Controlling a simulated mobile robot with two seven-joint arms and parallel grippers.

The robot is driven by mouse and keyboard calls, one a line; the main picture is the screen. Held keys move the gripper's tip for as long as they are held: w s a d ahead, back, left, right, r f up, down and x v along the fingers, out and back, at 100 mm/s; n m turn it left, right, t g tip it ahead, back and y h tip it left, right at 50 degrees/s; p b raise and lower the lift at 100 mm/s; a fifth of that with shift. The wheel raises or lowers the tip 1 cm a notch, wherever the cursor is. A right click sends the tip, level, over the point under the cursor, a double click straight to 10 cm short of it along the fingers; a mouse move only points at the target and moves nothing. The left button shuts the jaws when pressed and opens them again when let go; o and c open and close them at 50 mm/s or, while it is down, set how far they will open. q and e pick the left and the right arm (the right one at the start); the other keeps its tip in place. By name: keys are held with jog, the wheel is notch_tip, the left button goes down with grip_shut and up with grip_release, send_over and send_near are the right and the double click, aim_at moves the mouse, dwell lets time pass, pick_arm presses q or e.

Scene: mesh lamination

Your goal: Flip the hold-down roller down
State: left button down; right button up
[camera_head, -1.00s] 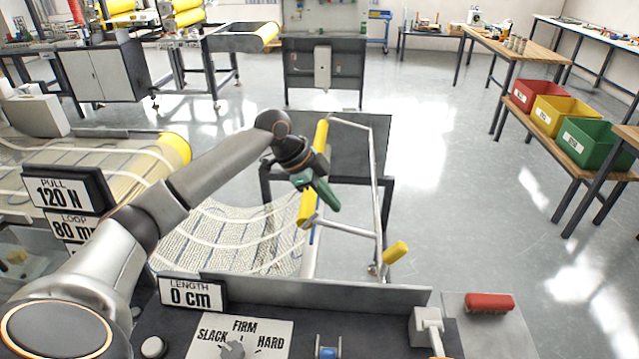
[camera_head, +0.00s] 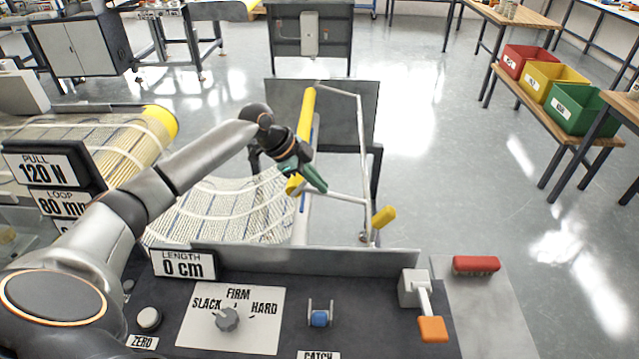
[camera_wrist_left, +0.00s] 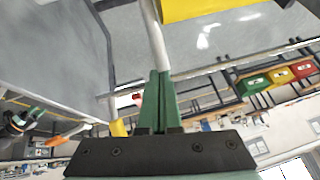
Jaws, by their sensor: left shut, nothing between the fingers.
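The hold-down roller is a long yellow roller (camera_head: 308,115) on a pale metal frame (camera_head: 366,150). A short yellow grip (camera_head: 384,217) sits at the frame's near right corner. My left gripper (camera_head: 316,181) is shut and empty. Its green fingers overlap the roller's near end and reach toward the frame's near crossbar. In the left wrist view the shut fingers (camera_wrist_left: 158,102) line up with a pale bar (camera_wrist_left: 153,38), and contact cannot be told. A small dark and green shape at that view's left edge may be my right gripper.
White mesh (camera_head: 235,205) spreads left of the roller. In front is a panel with a tension dial (camera_head: 227,319), a blue catch (camera_head: 319,318), an orange-ended lever (camera_head: 432,328) and a red block (camera_head: 476,264). The floor to the right is clear up to the crates (camera_head: 575,108).

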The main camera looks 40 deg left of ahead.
pick_arm(q)
jog(key=b, duration=0.1)
jog(key=f+t+h+b, duration=0.1)
jog(key=f+h+b, duration=0.1)
jog(key=shift+s+a+f+b, duration=0.2)
jog(key=shift+s+a+b, duration=0.1)
jog(key=shift+a+b, duration=0.1)
jog(key=shift+a+f+b, duration=0.2)
jog(key=shift+f+b, duration=0.4)
jog(key=shift+f, duration=0.1)
jog(key=f+b, duration=0.1)
jog(key=f, duration=0.1)
jog(key=f+b, duration=0.1)
jog(key=f, duration=0.1)
jog(key=shift+s+a+f, duration=0.15)
jog(key=shift+s+f, duration=0.05)
jog(key=shift+f+b, duration=0.1)
jog(key=shift+b, duration=0.2)
